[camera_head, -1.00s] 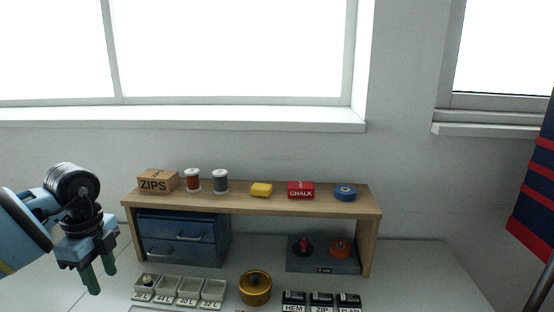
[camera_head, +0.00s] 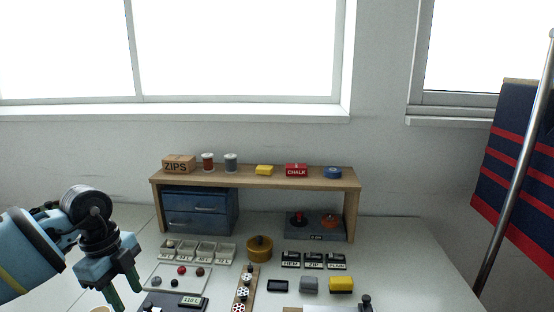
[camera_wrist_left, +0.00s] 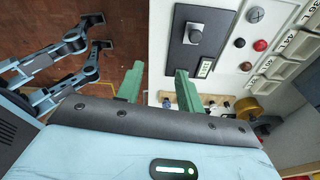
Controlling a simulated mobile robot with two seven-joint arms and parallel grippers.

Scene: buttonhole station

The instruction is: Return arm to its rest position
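My left gripper (camera_head: 122,293) is at the lower left of the head view, over the left side of the white bench (camera_head: 430,262). Its two green fingers point down. In the left wrist view the gripper (camera_wrist_left: 160,88) has its fingers apart with nothing between them. A dark panel with a grey block and a small display (camera_wrist_left: 197,42) lies beyond the fingers there. My right gripper is not in the head view, and I cannot make it out in the left wrist view.
A wooden shelf (camera_head: 300,182) over blue drawers (camera_head: 200,210) stands at the back. A striped cloth (camera_head: 510,160) hangs at right.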

